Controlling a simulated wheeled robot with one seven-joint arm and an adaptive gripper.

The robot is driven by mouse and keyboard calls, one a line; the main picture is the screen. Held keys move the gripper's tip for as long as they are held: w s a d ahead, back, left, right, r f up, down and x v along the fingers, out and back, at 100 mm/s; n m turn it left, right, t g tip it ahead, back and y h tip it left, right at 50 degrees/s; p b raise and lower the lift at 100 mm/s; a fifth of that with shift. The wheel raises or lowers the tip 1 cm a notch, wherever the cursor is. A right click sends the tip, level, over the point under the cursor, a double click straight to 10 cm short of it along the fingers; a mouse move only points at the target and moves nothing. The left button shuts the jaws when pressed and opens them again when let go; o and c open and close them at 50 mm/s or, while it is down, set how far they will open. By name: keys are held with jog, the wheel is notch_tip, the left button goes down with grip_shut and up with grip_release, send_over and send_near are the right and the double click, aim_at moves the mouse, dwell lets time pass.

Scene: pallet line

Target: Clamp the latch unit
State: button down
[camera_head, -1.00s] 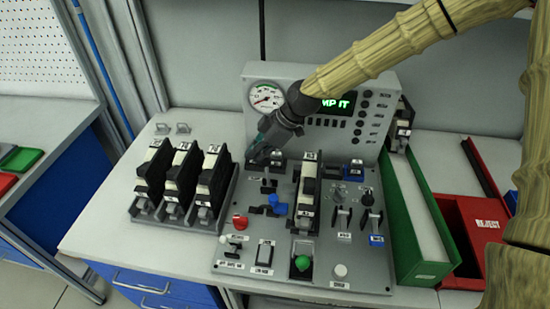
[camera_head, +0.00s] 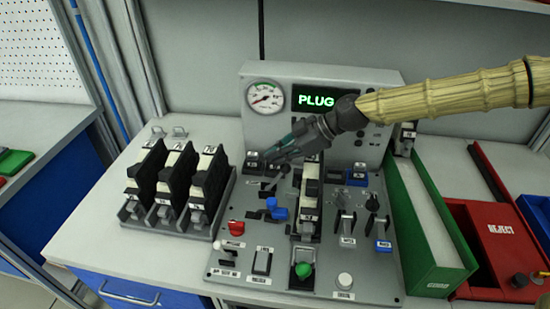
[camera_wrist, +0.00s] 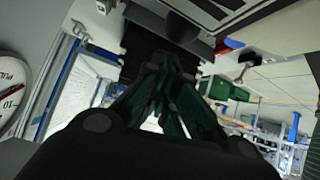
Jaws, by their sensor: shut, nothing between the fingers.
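A black-and-white latch unit (camera_head: 311,190) stands upright in the middle of the grey console (camera_head: 240,278). My gripper (camera_head: 268,158) is above the console's back left part, left of this unit, with its fingers pointing down left. Its fingers are shut and empty, and they also show in the wrist view (camera_wrist: 172,95). A small grey lever (camera_head: 275,180) lies just below the fingertips; I cannot tell whether they touch. A blue handle (camera_head: 275,210) sits left of the unit. My gripper and wrist partly cover the unit's top and the panel behind.
Several similar units (camera_head: 172,185) stand in a rack (camera_head: 133,219) at the left. A gauge (camera_head: 265,97) and a display (camera_head: 317,99) reading "PLUG" are at the back. A green-walled bin (camera_head: 412,220) and a red reject box (camera_head: 512,240) stand at the right.

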aim_at(288, 166)
jog(key=shift+s+d+f+b, duration=0.15)
jog(key=shift+d+b, duration=0.1)
jog(key=shift+d, duration=0.2)
jog(key=shift+d+f+b, duration=0.15)
jog(key=shift+d+b, duration=0.1)
jog(key=shift+d, duration=0.2)
jog(key=shift+d+f, duration=0.1)
jog(key=shift+d+r, duration=0.35)
jog(key=shift+d, duration=0.15)
jog(key=v, duration=0.2)
jog(key=p+v, duration=0.1)
jog(key=v, duration=0.2)
jog(key=f+p+v, duration=0.1)
jog(key=v, duration=0.1)
jog(key=shift+s+d+r, duration=0.1)
jog(key=shift+s+d, duration=0.15)
jog(key=shift+d, duration=0.35)
jog(key=shift+s+d+r+p, duration=0.1)
jog(key=shift+d+r+p, duration=0.15)
jog(key=shift+d, duration=0.45)
jog(key=shift+a, duration=0.1)
